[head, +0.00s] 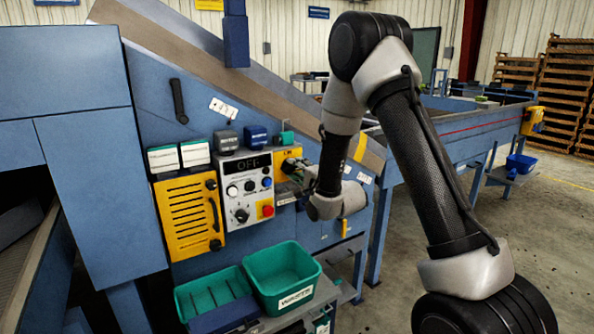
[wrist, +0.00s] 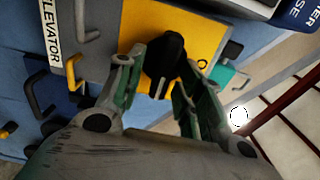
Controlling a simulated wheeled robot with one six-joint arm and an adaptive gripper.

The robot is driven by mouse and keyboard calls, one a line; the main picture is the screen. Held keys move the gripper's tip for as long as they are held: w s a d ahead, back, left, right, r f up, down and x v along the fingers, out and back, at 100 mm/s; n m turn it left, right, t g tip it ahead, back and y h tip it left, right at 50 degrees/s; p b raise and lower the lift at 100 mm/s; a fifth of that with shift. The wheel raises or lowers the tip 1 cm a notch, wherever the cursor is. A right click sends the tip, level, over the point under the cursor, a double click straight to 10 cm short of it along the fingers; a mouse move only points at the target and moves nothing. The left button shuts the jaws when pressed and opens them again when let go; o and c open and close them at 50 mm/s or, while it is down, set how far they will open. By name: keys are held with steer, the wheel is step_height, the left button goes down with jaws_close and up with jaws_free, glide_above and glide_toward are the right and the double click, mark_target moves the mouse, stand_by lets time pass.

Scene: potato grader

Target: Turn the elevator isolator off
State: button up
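The elevator isolator is a black rotary knob (wrist: 165,55) on a yellow plate (wrist: 205,38) in the wrist view. A white label reading "ELEVATOR" (wrist: 49,35) runs along the plate's left side. My gripper (wrist: 152,78) has its two fingers apart, one on each side of the knob. I cannot tell whether either finger touches it. In the head view the yellow isolator plate (head: 285,156) sits right of the white control panel, and my gripper (head: 300,176) is in front of it. The knob is largely hidden there by my gripper.
The control panel (head: 243,188) has a display reading "OFF", knobs and a red button (head: 267,211). A yellow vented cover (head: 185,215) is left of it. Green bins (head: 318,268) stand below. Small hooks and handles (wrist: 40,95) surround the plate.

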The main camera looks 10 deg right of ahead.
steer(key=v, duration=0.7)
steer(key=shift+s, duration=0.25)
